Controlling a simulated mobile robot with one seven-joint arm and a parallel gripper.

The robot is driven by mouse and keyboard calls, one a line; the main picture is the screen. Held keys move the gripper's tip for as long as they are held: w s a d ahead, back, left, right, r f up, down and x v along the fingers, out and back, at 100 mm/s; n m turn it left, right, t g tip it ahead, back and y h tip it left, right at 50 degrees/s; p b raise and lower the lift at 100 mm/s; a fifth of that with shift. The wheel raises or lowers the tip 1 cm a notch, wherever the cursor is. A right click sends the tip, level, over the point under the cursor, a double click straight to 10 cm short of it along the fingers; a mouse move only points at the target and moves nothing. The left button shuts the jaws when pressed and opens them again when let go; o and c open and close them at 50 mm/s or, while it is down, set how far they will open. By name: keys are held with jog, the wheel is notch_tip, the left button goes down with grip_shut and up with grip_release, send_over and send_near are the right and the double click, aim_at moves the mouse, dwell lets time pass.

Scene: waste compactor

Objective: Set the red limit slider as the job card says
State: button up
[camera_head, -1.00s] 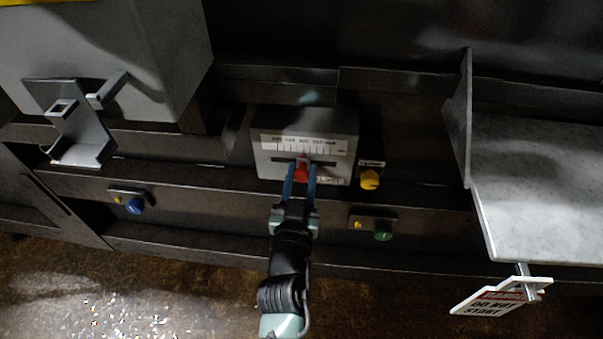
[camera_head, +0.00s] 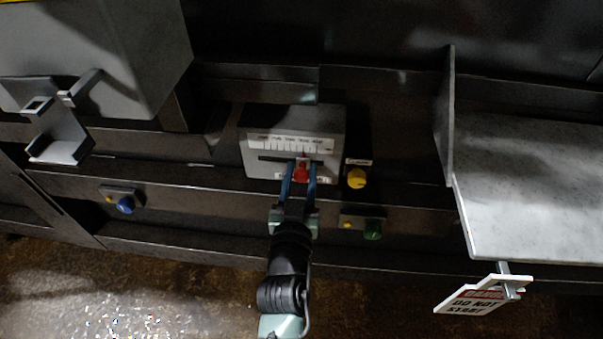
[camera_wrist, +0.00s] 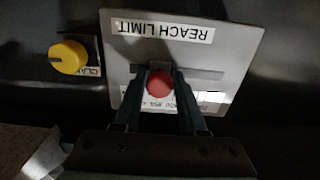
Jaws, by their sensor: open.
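The red limit slider (camera_head: 301,172) is a red knob in a dark slot on the grey panel box (camera_head: 258,141), below a printed scale (camera_head: 290,142). In the wrist view the red knob (camera_wrist: 159,84) sits between the fingers, and the panel (camera_wrist: 228,50) carries an upside-down "REACH LIMIT" label (camera_wrist: 163,31). My gripper (camera_head: 299,176) is open, with one blue finger on each side of the knob. I cannot tell whether either finger touches it. The scale numbers are too small to read surely, and the fingers partly cover the slot. No job card is readable.
A yellow knob (camera_head: 356,179) is close right of the panel. A green button (camera_head: 373,230) is below it and a blue button (camera_head: 125,205) is at left. A pale shelf (camera_head: 530,190) and a hanging "DO NOT START" sign (camera_head: 472,301) are at right.

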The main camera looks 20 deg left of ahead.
jog(key=o, duration=0.3)
jog(key=shift+d, duration=0.1)
jog(key=v, duration=1.3)
jog(key=shift+b, duration=0.3)
